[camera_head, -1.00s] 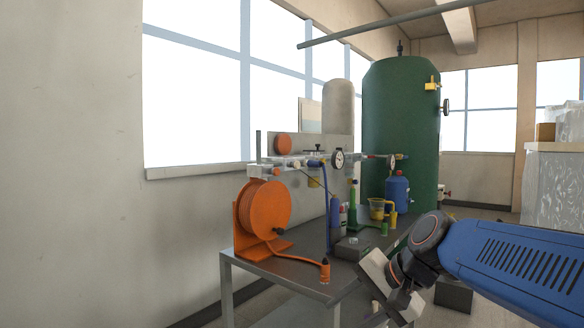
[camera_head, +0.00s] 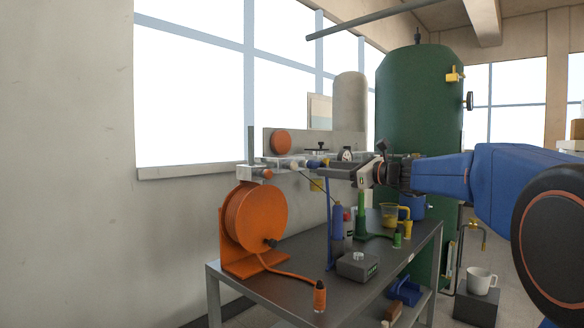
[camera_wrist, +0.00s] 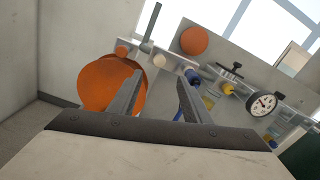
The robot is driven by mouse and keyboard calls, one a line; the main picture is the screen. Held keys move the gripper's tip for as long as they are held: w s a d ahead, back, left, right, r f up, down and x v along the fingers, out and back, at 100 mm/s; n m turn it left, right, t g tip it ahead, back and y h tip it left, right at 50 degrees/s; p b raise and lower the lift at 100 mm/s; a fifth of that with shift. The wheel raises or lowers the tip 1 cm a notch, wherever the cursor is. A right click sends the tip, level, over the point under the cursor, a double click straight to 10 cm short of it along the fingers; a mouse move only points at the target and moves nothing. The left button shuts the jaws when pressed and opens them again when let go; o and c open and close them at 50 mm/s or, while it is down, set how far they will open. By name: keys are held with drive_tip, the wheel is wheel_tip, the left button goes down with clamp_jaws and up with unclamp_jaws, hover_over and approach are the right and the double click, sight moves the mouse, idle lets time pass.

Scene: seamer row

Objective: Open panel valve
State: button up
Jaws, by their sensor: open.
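A grey panel (camera_head: 300,138) stands at the back of the bench and carries a row of fittings. A black-handled valve (camera_head: 317,149) sits on it; it also shows in the wrist view (camera_wrist: 231,71), right of my fingers. A blue fitting (camera_wrist: 192,77) with a white end lies just beyond my right finger. My gripper (camera_head: 322,171) is open and empty, pointing left in front of the panel. In the wrist view its fingers (camera_wrist: 160,82) are apart. Which fitting is the panel valve is not marked.
An orange hose reel (camera_head: 256,217) stands on the bench (camera_head: 290,290), left of my gripper. Bottles, a grey box (camera_head: 358,266) and a yellow jug (camera_head: 389,214) stand below my arm. A green tank (camera_head: 420,110) is behind.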

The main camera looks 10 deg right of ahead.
sight(295, 166)
drive_tip(key=x, duration=1.6)
drive_tip(key=shift+a+f, duration=0.1)
drive_tip(key=shift+f, duration=0.05)
drive_tip(key=shift+c, duration=0.5)
